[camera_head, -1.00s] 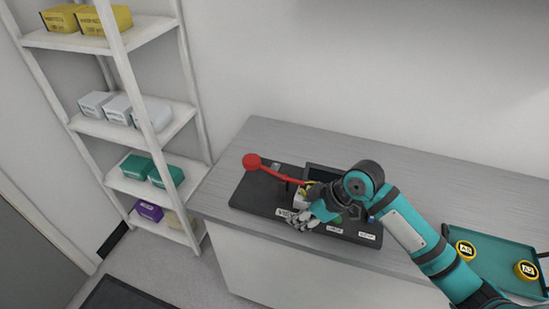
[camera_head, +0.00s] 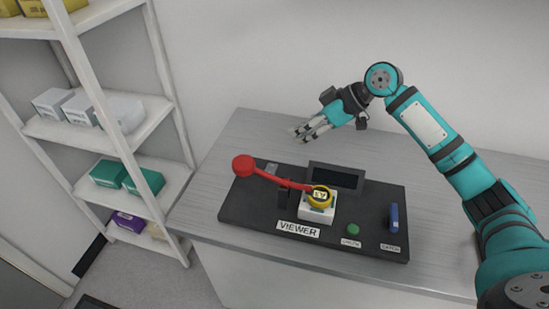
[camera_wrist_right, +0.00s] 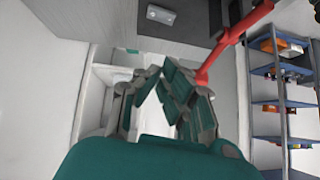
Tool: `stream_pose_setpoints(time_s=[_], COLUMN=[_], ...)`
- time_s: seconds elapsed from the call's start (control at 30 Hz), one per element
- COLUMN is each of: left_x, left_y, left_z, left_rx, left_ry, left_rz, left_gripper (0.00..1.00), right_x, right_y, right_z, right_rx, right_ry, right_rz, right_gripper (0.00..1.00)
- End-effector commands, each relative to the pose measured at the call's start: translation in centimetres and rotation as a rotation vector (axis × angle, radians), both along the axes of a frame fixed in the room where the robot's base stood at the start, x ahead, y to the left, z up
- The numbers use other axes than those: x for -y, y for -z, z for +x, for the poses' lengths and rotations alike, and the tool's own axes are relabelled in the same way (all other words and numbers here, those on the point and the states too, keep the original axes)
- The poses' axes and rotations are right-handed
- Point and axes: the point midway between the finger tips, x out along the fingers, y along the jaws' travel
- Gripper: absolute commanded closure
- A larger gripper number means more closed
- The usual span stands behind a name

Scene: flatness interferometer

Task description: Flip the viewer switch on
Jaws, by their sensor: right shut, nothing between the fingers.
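The black instrument panel (camera_head: 250,212) labelled VIEWER (camera_head: 298,229) lies on the bench. A small pale plate (camera_head: 272,168), possibly the viewer switch, sits at its back left edge; its setting is too small to tell. It also shows in the right wrist view (camera_wrist_right: 161,15). A red lever (camera_head: 270,177) with a round red knob (camera_head: 243,166) reaches left across the panel from a white block (camera_head: 316,212) with a yellow ring (camera_head: 321,197). My right gripper (camera_head: 303,132) is shut and empty, above the bench behind the panel. My left gripper is out of view.
A dark screen (camera_head: 336,178), a green button (camera_head: 353,229) and a blue upright piece (camera_head: 394,217) are on the panel. A white shelf (camera_head: 165,187) with boxes stands left. The bench top (camera_head: 235,143) behind the panel is bare.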

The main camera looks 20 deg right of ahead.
Motion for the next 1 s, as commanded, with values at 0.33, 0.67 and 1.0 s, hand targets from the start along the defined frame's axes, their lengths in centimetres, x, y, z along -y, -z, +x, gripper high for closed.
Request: stream_pose_setpoints(time_s=[0.33,0.67,1.0], left_x=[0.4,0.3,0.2], left_y=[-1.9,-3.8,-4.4], left_z=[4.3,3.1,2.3], left_rx=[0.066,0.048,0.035], left_ry=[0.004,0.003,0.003], left_rz=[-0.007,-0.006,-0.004], left_gripper=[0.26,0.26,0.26], right_x=[-3.2,-6.4,-6.6], right_y=[3.2,8.4,11.0], right_z=[1.5,3.0,2.8], right_rx=[-0.006,-0.007,-0.001], right_ry=[-0.001,0.002,0.001], right_rz=[0.003,0.000,0.000], right_gripper=[1.00,1.00,1.00])
